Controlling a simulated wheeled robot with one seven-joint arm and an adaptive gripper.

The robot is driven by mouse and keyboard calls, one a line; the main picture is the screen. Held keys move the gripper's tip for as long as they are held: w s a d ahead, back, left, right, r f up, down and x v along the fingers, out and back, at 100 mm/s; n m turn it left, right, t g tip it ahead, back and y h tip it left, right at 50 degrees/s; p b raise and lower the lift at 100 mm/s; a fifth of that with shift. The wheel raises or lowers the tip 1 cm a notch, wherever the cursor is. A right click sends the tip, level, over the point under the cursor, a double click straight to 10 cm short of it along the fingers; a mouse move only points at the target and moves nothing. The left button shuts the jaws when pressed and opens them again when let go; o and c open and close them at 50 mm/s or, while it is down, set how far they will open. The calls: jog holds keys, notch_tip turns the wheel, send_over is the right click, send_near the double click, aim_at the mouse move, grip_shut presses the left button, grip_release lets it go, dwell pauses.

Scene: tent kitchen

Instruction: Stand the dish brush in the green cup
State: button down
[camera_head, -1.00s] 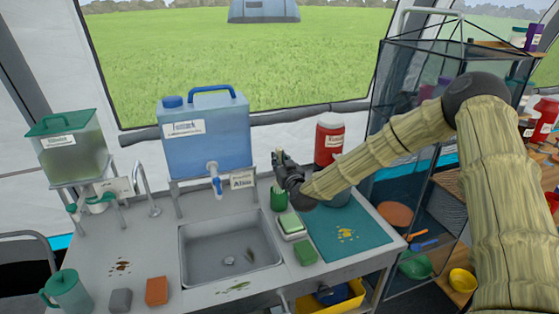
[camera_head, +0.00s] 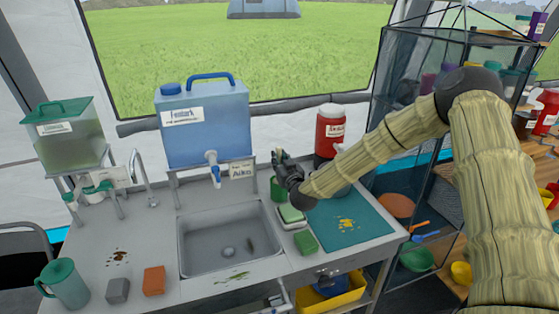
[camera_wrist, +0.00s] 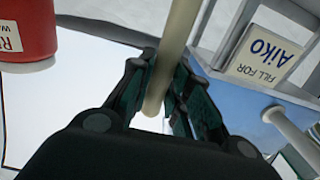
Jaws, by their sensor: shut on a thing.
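My gripper (camera_head: 279,164) is shut on the dish brush, near the back of the counter. In the wrist view the brush's pale, round handle (camera_wrist: 178,40) passes between the two dark fingers. The brush's bristle end cannot be made out. The green cup (camera_head: 277,188) stands on the counter right of the sink, just below my gripper and partly hidden by it. I cannot tell whether the brush's lower end is inside the cup.
A blue water container (camera_head: 203,125) and the Aiko label (camera_head: 241,170) are behind and left. A red jug (camera_head: 328,132) stands close on the right. A soap dish (camera_head: 290,214), a green sponge (camera_head: 306,242) and a teal mat (camera_head: 350,232) lie in front. The sink (camera_head: 228,240) is left.

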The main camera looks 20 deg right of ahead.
jog(key=c, duration=1.3)
grip_release()
jog(key=shift+o, duration=0.2)
jog(key=s, duration=1.2)
jog(key=shift+d, duration=0.2)
jog(key=shift+r, duration=0.1)
